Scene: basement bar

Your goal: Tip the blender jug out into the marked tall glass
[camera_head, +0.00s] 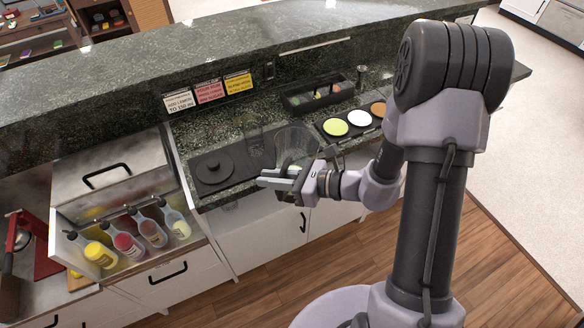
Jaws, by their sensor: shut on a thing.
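The clear blender jug (296,143) is at the counter's front edge, right of the dark mat. My gripper (272,182) reaches in from the right and is shut on the jug, probably at its handle, though the fingers hide the grip. The jug looks roughly upright; I cannot tell whether it touches the counter or what it holds. A faint clear tall glass (255,143) seems to stand just left of the jug; its marking is too small to make out.
A dark mat (235,158) bears a round black lid (214,170). Three signs (209,91) stand behind. A black caddy (318,97) and a tray of coloured discs (350,122) lie right. A bottle rack (135,240) is left, below the raised stone ledge (200,57).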

